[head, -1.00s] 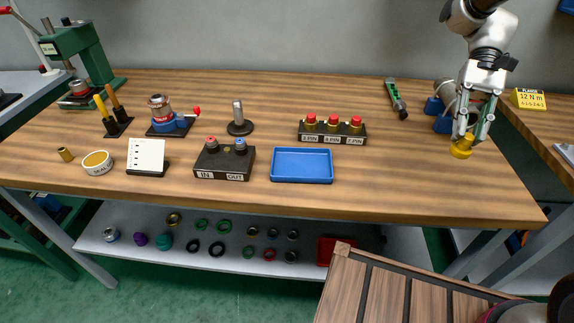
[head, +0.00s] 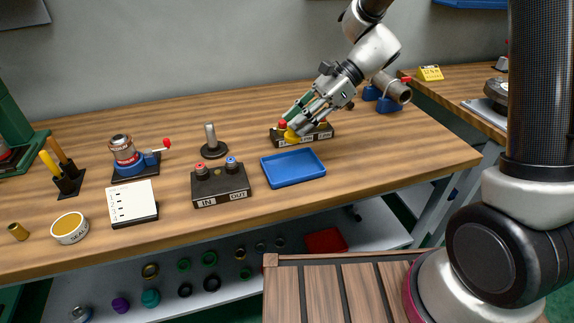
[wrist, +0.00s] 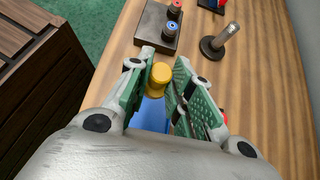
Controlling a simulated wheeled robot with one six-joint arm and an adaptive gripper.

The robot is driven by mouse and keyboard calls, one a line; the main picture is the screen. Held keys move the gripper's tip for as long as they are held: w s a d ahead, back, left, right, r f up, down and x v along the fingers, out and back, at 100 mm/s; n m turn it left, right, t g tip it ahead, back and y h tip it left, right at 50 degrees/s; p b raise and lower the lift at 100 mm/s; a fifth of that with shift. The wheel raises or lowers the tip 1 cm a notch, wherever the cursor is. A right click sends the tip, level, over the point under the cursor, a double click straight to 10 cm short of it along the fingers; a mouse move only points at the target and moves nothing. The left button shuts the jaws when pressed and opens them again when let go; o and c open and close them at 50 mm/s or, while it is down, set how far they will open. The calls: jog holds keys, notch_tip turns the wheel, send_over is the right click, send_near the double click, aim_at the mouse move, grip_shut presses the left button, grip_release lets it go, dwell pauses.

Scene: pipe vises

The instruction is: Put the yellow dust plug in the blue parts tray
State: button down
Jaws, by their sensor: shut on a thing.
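The yellow dust plug (wrist: 160,74) is between the green-padded fingers of my gripper (wrist: 159,80) in the wrist view. In the head view the plug (head: 291,136) shows at the fingertips of my gripper (head: 298,123), which is shut on it. The gripper is tilted, with its fingers pointing down to the left. The blue parts tray (head: 293,180) lies empty on the bench, nearer the front edge, and the plug appears just above and behind its back rim. In the wrist view part of the tray (wrist: 153,115) shows below the plug, between the fingers.
A black block with red caps (head: 318,137) stands behind the tray, partly hidden by my gripper. The IN/OUT block (head: 220,187) is left of the tray. A metal post on a round base (head: 212,142) stands behind that block. The bench right of the tray is clear.

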notch_tip(320, 180, down, 9)
jog(key=shift+f, duration=0.1)
dwell(0.3)
jog(key=c, duration=1.3)
grip_release()
jog(key=shift+f, duration=0.1)
jog(key=shift+w+d+r, duration=0.1)
jog(key=shift+d+r, duration=0.05)
jog(key=shift+r, duration=0.15)
jog(key=v, duration=1.1)
jog(key=shift+d+r, duration=0.2)
jog(key=shift+d, duration=0.05)
jog(key=s+d+r+n+t+h, duration=0.2)
jog(key=s+d+r+n+h, duration=0.1)
jog(key=s+d+r+n, duration=0.1)
jog(key=s+d+r+n+t+h, duration=0.3)
jog(key=s+d+r+n, duration=0.2)
jog(key=s+d, duration=0.4)
jog(key=s+d+r+n+t+h, duration=0.2)
jog(key=s+d+r+n+h, duration=0.1)
jog(key=s+d, duration=0.4)
jog(key=shift+s+d+r+n+h, duration=0.1)
jog(key=shift+d+r+n+h, duration=0.2)
jog(key=shift+d+n, duration=0.35)
jog(key=shift+s+d+r+n+h, duration=0.1)
jog(key=shift+d+r+n, duration=0.25)
jog(key=shift+d+n, duration=0.3)
